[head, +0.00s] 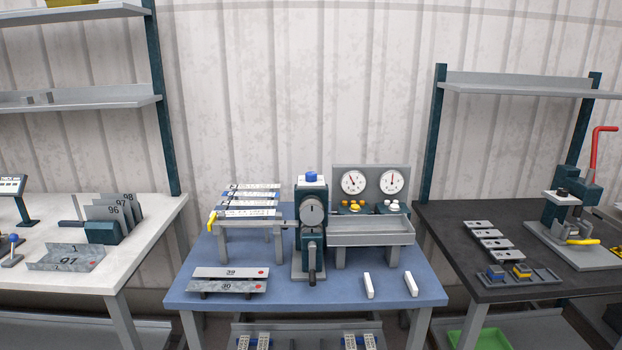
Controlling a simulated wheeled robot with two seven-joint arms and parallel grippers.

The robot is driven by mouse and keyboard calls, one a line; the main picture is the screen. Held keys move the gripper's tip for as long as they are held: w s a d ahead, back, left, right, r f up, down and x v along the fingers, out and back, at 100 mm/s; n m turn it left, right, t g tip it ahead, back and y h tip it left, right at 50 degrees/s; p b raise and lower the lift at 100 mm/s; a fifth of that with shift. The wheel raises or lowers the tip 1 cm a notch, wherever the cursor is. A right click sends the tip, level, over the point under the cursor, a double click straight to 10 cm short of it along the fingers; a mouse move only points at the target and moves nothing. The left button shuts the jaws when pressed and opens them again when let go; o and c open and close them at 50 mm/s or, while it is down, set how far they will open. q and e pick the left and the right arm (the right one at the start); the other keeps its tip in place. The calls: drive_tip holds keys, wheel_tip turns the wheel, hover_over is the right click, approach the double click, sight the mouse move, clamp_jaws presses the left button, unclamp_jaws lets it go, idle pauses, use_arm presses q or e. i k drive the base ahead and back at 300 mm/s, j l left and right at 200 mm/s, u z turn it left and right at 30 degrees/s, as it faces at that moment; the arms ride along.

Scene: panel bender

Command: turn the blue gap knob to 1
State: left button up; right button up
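The blue gap knob (311,176) sits on top of the dark green bender (308,236) in the middle of the blue table. A white plate lies under the knob; any marks on it are too small to read. A grey round dial (312,210) is on the bender's front, with a dark lever (312,262) below it. Neither of my grippers shows in the head view.
Numbered strips (250,200) lie on a rack left of the bender. Two gauges (373,181) and a grey tray (372,232) stand right of it. Metal strips (230,280) and white blocks (369,285) lie in front. Side tables flank the blue table (330,292).

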sight(310, 176)
drive_tip(key=i+j+z, duration=0.1)
drive_tip(key=z, duration=0.4)
drive_tip(key=j+z, duration=0.25)
drive_tip(key=z, duration=0.25)
drive_tip(key=i+j+z, duration=0.1)
drive_tip(key=j+z, duration=0.15)
drive_tip(key=z, duration=0.25)
drive_tip(key=j+z, duration=0.25)
drive_tip(key=z, duration=0.2)
